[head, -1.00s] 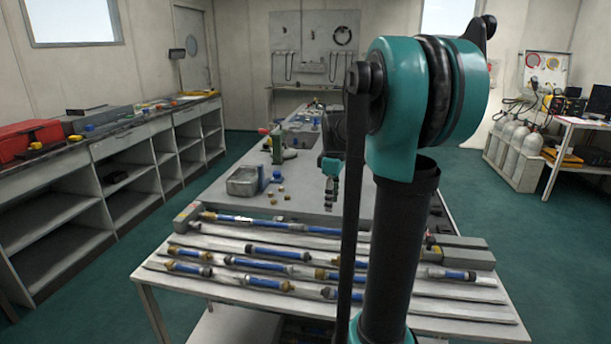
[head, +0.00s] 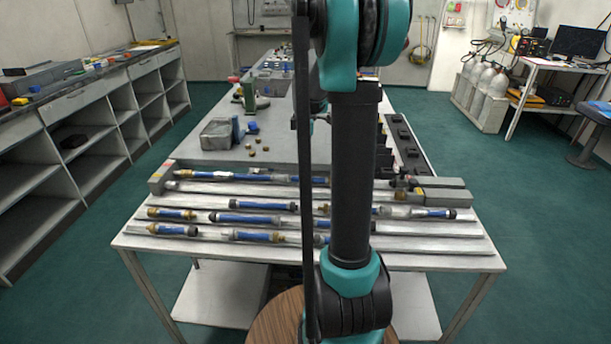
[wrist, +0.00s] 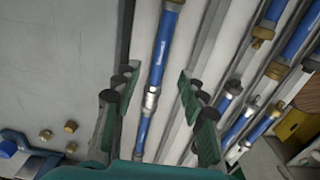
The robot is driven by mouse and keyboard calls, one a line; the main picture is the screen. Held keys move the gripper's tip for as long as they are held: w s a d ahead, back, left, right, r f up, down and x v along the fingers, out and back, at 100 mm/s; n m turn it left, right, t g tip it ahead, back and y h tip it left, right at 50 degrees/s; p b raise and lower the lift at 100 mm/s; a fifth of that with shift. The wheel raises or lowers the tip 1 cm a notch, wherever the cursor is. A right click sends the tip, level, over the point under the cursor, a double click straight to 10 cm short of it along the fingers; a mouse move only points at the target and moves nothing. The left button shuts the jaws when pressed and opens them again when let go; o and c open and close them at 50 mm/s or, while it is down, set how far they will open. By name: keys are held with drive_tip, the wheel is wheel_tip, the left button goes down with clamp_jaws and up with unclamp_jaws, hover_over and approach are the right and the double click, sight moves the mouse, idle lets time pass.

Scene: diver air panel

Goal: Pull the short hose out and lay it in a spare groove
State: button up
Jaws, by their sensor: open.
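Blue hose pieces with brass, silver or dark ends lie in parallel grooves on the bench. In the far groove, a left blue piece (head: 220,176) lies in line with more blue lengths (head: 280,179) between two grey end blocks. The wrist view shows this line as an upper blue length (wrist: 165,40) and a lower blue length (wrist: 143,130), meeting at a silver coupling (wrist: 151,98). I cannot tell for sure which is the short hose. My gripper (wrist: 157,80) is open, its fingers either side of this line, holding nothing. In the head view my arm hides most of it.
Nearer grooves hold several separate blue pieces (head: 262,219); bare groove stretches show between them. Grey end blocks stand at left (head: 161,178) and right (head: 440,196).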

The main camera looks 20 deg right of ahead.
sight(307, 179)
wheel_tip(307, 179, down, 7)
drive_tip(key=shift+f, duration=0.15)
idle(0.4)
clamp_jaws()
